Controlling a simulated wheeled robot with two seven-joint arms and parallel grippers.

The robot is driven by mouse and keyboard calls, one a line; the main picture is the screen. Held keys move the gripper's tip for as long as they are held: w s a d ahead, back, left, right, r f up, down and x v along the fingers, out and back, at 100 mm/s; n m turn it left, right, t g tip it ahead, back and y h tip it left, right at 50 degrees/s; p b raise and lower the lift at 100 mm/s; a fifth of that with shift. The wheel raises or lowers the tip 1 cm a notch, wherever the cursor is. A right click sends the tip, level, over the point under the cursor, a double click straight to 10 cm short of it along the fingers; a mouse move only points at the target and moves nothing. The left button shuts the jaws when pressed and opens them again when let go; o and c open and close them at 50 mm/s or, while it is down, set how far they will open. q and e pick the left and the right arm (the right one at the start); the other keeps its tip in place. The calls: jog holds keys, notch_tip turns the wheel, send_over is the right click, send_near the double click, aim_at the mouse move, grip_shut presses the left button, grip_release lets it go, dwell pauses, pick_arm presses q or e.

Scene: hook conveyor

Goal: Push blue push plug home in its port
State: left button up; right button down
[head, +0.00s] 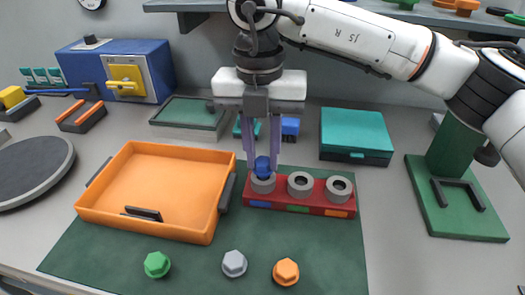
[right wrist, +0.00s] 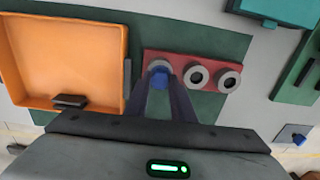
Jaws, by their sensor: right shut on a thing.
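The blue push plug (head: 262,167) is upright at the left port (head: 263,184) of the red port block (head: 300,208), the one above the blue label. In the head view its lower part is in or at the mouth of the grey ring; how deep it sits I cannot tell. My right gripper (head: 264,166) points down and is shut on the plug. In the right wrist view the plug (right wrist: 158,82) shows between the fingertips, over the leftmost ring. The other two ports (head: 300,184) show dark, empty holes. My left gripper is not in view.
An orange tray (head: 150,232) stands close left of the block on the green mat (head: 205,264). Green (head: 157,264), grey (head: 234,263) and orange (head: 286,272) hex-headed plugs lie in front. A teal box (head: 355,135) stands behind right.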

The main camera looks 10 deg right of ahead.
jog(key=shift+f+b, duration=0.55)
jog(key=shift+f, duration=0.15)
dwell(0.4)
jog(key=c, duration=1.4)
grip_release()
jog(key=shift+c, duration=0.2)
